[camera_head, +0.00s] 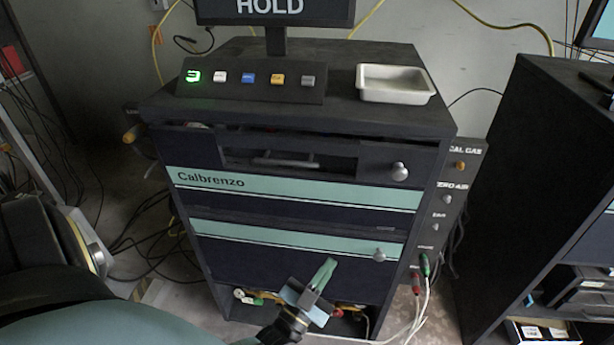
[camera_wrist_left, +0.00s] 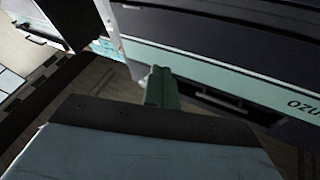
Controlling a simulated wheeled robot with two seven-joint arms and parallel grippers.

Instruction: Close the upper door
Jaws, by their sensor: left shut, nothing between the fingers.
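The upper door (camera_head: 300,196) is the dark cabinet panel with a teal stripe reading "Calbrenzo". It has a round knob (camera_head: 400,171) at its upper right and a recessed window with a bar. A dark gap shows along its top edge; I cannot tell how far it stands open. The striped panel also shows at an angle in the left wrist view (camera_wrist_left: 230,88). My left gripper (camera_head: 324,273) is shut and empty, in front of the lower door (camera_head: 280,262) and below the upper door. Its green fingers (camera_wrist_left: 161,88) show in the left wrist view, near the striped panel. My right gripper is out of view.
The cabinet top holds a button box (camera_head: 250,80), a white tray (camera_head: 395,84) and a "HOLD" display (camera_head: 275,10). Cables hang at the right side panel (camera_head: 455,190) and lie on the floor at left. Another dark cabinet (camera_head: 530,160) stands at right.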

